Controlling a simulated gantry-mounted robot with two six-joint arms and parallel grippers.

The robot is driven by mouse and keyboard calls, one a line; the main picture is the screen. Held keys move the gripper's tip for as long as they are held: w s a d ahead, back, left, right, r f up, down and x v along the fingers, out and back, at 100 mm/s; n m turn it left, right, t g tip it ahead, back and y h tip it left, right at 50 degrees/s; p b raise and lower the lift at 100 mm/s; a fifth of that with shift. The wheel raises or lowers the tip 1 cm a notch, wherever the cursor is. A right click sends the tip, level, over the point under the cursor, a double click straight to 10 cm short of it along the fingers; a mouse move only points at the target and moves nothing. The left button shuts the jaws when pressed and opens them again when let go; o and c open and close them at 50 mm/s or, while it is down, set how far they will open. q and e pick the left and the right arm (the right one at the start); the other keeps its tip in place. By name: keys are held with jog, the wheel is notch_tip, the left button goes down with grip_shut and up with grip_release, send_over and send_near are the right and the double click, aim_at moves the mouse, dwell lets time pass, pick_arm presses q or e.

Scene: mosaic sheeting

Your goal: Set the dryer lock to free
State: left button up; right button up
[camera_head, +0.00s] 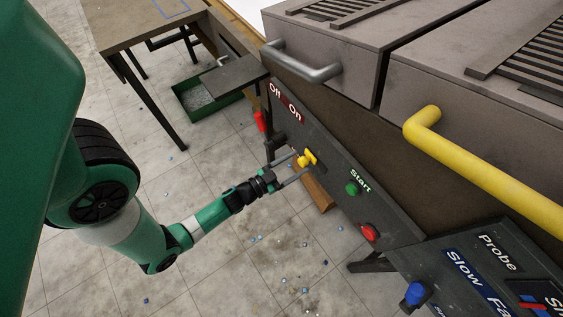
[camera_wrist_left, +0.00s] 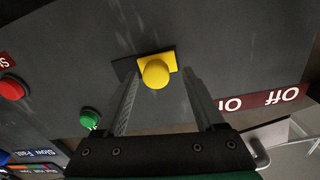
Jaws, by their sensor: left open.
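A yellow knob on a square yellow plate (camera_head: 309,158) sticks out of the dark control panel (camera_head: 325,167); it also shows in the left wrist view (camera_wrist_left: 155,73). No readable label marks it as the lock, and I see no "free" marking. My left gripper (camera_head: 298,164) is open at the panel, with its fingers on either side of the yellow knob. In the left wrist view the fingers (camera_wrist_left: 160,85) straddle the knob with gaps on both sides. Whether the tips touch the panel I cannot tell. My right gripper is not in view.
The panel carries an Off/On label (camera_head: 285,103), a red handle (camera_head: 261,122), a green Start button (camera_head: 351,188) and a red button (camera_head: 368,232). A blue knob (camera_head: 414,293) sits on another panel. Large grey housings have a grey handle (camera_head: 302,62) and a yellow handle (camera_head: 480,165).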

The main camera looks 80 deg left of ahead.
pick_arm(q)
jog(key=p+v, duration=0.3)
jog(key=v, duration=0.6)
jog(key=shift+s+d, duration=0.25)
jog(key=shift+s, duration=0.05)
jog(key=shift+a+r, duration=0.1)
jog(key=shift+a, duration=0.05)
